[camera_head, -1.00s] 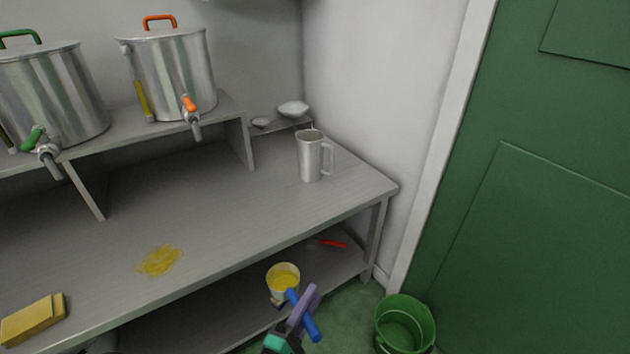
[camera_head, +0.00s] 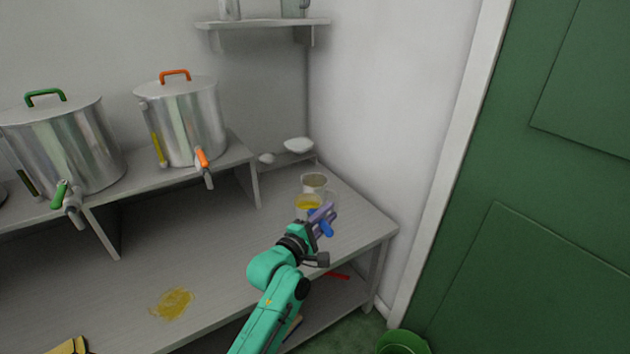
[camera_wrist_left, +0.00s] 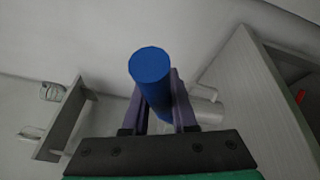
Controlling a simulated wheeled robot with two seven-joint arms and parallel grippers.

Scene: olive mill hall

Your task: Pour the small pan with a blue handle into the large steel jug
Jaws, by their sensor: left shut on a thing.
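The small pan (camera_head: 307,203) holds yellow liquid and looks about level in the head view. My left gripper (camera_head: 322,219) is shut on its blue handle, which also shows between the fingers in the left wrist view (camera_wrist_left: 150,68). The large steel jug (camera_head: 314,181) stands on the table near its right back corner. The pan is in front of the jug in the head view and hides its lower part; I cannot tell whether they touch. In the left wrist view part of the jug (camera_wrist_left: 208,111) shows beyond the fingers. My right gripper is not in view.
Two steel tanks with a green tap (camera_head: 60,193) and an orange tap (camera_head: 201,157) stand on the raised shelf. White dishes (camera_head: 298,145) lie on a low rack behind the jug. A yellow spill (camera_head: 172,303) marks the table. A green bucket (camera_head: 403,343) is on the floor.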

